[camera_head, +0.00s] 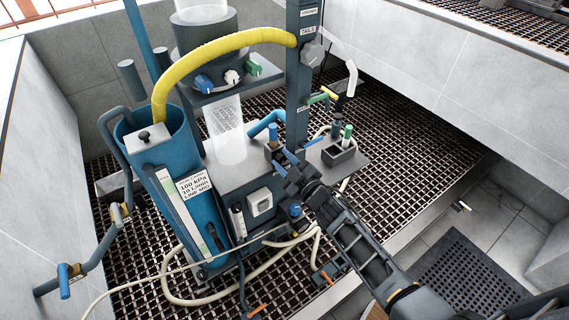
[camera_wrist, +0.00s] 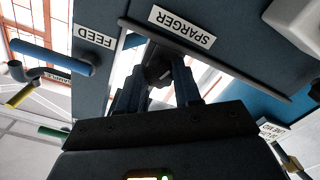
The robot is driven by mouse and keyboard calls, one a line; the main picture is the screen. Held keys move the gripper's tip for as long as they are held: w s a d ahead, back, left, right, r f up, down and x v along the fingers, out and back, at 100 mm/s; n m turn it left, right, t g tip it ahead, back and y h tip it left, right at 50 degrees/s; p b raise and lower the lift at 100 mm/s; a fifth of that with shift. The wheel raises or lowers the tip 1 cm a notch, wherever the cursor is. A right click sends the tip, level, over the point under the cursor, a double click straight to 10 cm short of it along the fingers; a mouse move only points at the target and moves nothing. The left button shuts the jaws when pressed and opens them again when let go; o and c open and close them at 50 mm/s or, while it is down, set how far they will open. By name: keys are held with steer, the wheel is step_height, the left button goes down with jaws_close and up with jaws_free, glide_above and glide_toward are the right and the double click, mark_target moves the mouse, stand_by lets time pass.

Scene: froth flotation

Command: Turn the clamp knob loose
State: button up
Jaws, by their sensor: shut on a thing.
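My gripper (camera_head: 287,167) reaches in from the lower right to the front of the blue-grey machine, by the foot of its upright post (camera_head: 298,100). In the wrist view its two fingers (camera_wrist: 158,82) are shut on a small dark knob (camera_wrist: 158,66), between the FEED and SPARGER labels. The fingers hide much of this knob, and I cannot tell how far it is turned. In the head view my gripper covers it. A separate grey lobed knob (camera_head: 313,53) sits higher on the post, apart from my gripper.
A yellow hose (camera_head: 215,45) arches from the post to a blue cylinder (camera_head: 180,215) at left. Pale hoses (camera_head: 240,290) lie below. Open grating (camera_head: 420,110) is at right.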

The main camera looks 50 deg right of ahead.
steer(key=shift+d+n+b, duration=0.1)
steer(key=shift+n+b, duration=0.2)
steer(key=shift+n, duration=0.5)
steer(key=o, duration=1)
steer(key=shift+o, duration=0.2)
steer(key=shift+f, duration=0.1)
